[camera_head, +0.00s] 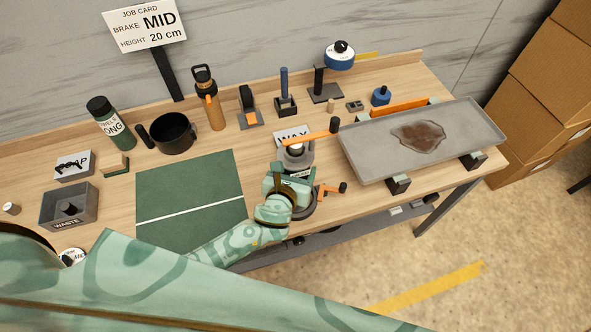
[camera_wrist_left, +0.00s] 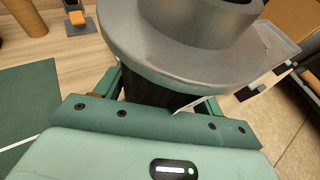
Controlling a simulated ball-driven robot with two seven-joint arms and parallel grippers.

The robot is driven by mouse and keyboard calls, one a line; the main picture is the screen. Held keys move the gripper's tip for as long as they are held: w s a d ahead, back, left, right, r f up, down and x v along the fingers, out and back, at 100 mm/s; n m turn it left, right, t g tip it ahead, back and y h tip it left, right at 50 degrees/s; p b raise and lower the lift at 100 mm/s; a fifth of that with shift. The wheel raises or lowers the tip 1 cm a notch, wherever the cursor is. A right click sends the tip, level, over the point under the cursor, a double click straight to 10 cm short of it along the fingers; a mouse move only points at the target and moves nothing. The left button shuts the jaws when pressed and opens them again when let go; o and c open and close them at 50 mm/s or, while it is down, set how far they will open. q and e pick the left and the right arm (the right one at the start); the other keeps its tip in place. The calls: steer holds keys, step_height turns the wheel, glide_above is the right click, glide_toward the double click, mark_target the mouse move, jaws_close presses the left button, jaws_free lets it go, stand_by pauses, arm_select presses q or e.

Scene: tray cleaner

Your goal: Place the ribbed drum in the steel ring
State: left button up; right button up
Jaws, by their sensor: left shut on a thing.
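My left gripper (camera_head: 287,178) is over the front of the bench, right of the green mat. It is shut on what appears to be the ribbed drum (camera_head: 297,158). In the left wrist view the drum's wide grey metal flange (camera_wrist_left: 180,55) fills the top, with a dark body (camera_wrist_left: 155,92) below it between the fingers (camera_wrist_left: 150,95). A dark grey ring (camera_head: 306,208), likely the steel ring, shows partly below the gripper, with an orange lever beside it. The gripper hides much of it, so I cannot tell whether the drum touches it. My right gripper is not in view.
A grey tray (camera_head: 365,165) with a brown stain stands close on the right. An orange bar (camera_head: 310,138) with a black knob and a WAX label (camera_head: 291,133) are just behind the drum. The green mat (camera_head: 185,185) is clear. Bottles and tools line the back.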

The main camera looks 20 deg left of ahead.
arm_select(q)
steer(key=shift+f, duration=0.1)
steer(key=o, duration=1.5)
steer(key=shift+r, duration=0.2)
steer(key=p+v, duration=0.1)
steer(key=v, duration=1.1)
steer(key=shift+p, duration=0.4)
